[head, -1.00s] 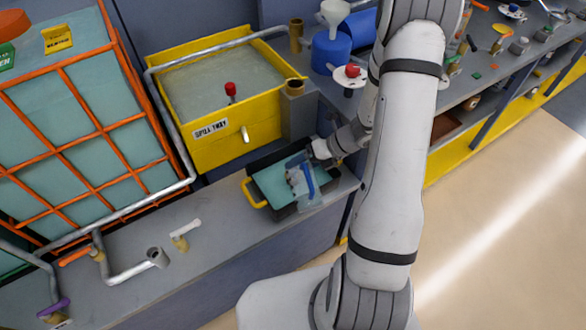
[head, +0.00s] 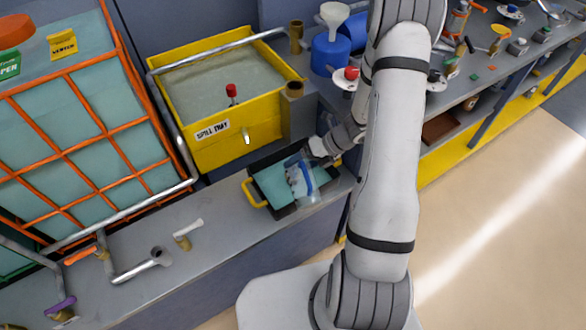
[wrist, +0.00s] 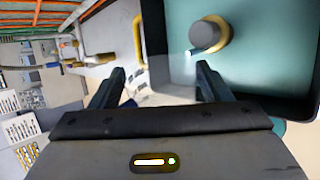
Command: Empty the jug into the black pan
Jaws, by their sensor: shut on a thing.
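The black pan (head: 286,212) sits on the grey bench in the head view, with teal liquid (head: 271,182) inside and a yellow handle (head: 251,194) at its left. It fills the right of the wrist view (wrist: 306,50). The clear jug with a blue strip (head: 308,179) is over the right part of the pan. My gripper (wrist: 157,80) is shut on the jug, though the grip itself is largely hidden in the head view. The jug looks tilted; its exact angle and how much liquid it holds cannot be told.
A yellow spill tray (head: 240,131) full of liquid stands behind the pan. An orange-caged tank (head: 75,85) is at the left. Pipe fittings (head: 142,267) lie on the bench left of the pan. A blue container with a funnel (head: 329,52) stands behind my arm.

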